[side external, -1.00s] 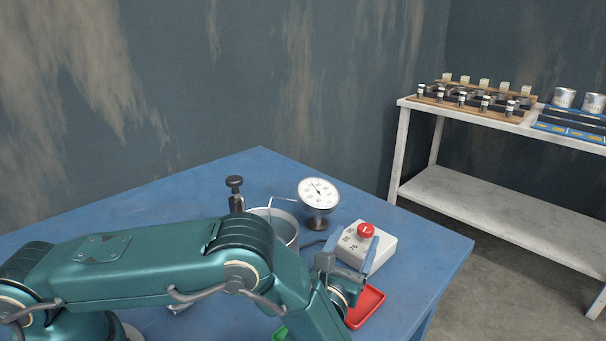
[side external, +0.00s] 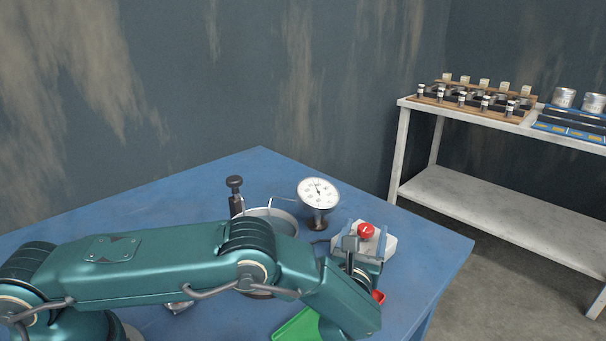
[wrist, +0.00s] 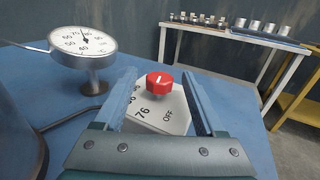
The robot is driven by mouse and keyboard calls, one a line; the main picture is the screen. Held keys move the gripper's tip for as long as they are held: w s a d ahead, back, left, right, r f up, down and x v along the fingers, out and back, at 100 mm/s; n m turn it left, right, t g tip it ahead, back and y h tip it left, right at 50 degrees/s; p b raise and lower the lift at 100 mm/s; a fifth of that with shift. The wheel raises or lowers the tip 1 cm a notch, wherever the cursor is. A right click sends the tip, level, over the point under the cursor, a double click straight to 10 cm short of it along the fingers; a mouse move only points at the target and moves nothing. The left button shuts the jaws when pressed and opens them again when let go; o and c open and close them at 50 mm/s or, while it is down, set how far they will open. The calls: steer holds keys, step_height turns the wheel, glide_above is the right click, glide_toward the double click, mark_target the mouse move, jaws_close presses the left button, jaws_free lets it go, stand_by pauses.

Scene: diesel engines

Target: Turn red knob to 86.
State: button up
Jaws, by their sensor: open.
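The red knob (side external: 366,230) sits on top of a white box (side external: 383,250) on the blue table. In the wrist view the knob (wrist: 159,84) has a white pointer line, and the box (wrist: 160,113) shows "OFF", "76" and other numbers partly hidden by the left finger. My gripper (wrist: 162,90) is open, its two blue fingers on either side of the knob with gaps visible; contact is not seen. A round dial gauge (wrist: 83,45) on a stand is left of the box; it also shows in the side view (side external: 318,192).
A metal pot (side external: 272,222) and a dark-topped post (side external: 235,195) stand left of the gauge. A shelf table (side external: 510,180) with parts stands at the right.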

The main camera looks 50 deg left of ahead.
jaws_close()
steer(key=shift+a+m+t+h, duration=0.2)
steer(key=shift+m+t+h, duration=0.2)
steer(key=shift+m+h, duration=0.6)
steer(key=shift+a+m+t+h, duration=0.2)
steer(key=shift+m+t+h, duration=0.3)
steer(key=shift+h, duration=0.8)
steer(key=shift+m+h, duration=0.6)
steer(key=shift+h, duration=0.2)
jaws_free()
steer(key=shift+d, duration=0.1)
